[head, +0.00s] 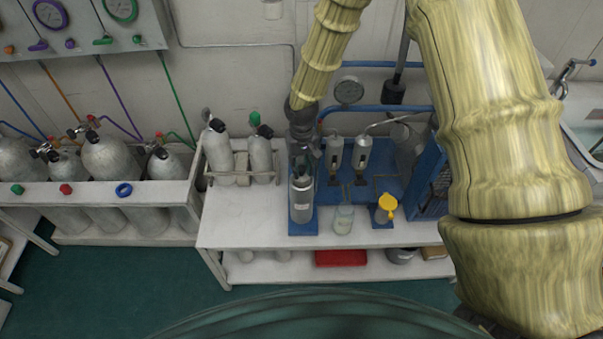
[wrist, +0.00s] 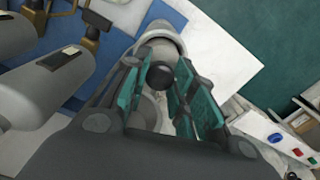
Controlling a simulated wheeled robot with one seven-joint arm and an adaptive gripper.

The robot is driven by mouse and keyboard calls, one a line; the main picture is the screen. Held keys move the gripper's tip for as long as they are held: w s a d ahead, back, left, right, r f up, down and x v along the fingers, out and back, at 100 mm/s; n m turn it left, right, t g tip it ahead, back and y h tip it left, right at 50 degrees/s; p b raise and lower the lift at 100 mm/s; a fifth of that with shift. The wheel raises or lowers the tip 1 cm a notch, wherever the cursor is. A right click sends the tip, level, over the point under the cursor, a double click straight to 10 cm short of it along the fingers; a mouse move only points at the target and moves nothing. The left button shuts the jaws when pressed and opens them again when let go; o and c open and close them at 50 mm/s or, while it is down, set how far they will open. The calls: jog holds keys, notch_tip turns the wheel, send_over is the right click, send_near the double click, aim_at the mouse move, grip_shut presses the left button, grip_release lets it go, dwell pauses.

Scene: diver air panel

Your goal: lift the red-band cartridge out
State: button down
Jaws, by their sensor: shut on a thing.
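My gripper (head: 302,168) points down over a grey upright cylinder (head: 301,203) with a pale label, on the blue base of the bench. In the wrist view my gripper (wrist: 165,82) has its teal pads closed on both sides of a round black knob (wrist: 160,75), which appears to be the top of the cartridge. The rim of a grey cylinder (wrist: 165,42) shows beyond the knob. No red band is visible, and I cannot tell how far the cartridge sits inside the cylinder.
Two grey canisters (head: 335,153) hang behind, near a gauge (head: 349,90). A glass jar (head: 343,219) and a yellow-topped container (head: 386,207) stand to the right. Two small bottles (head: 259,154) stand left in a rack. A red box (head: 341,258) lies on the lower shelf.

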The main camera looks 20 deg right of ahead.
notch_tip(320, 180, up, 25)
jog(key=b, duration=0.4)
jog(key=shift+f, duration=0.15)
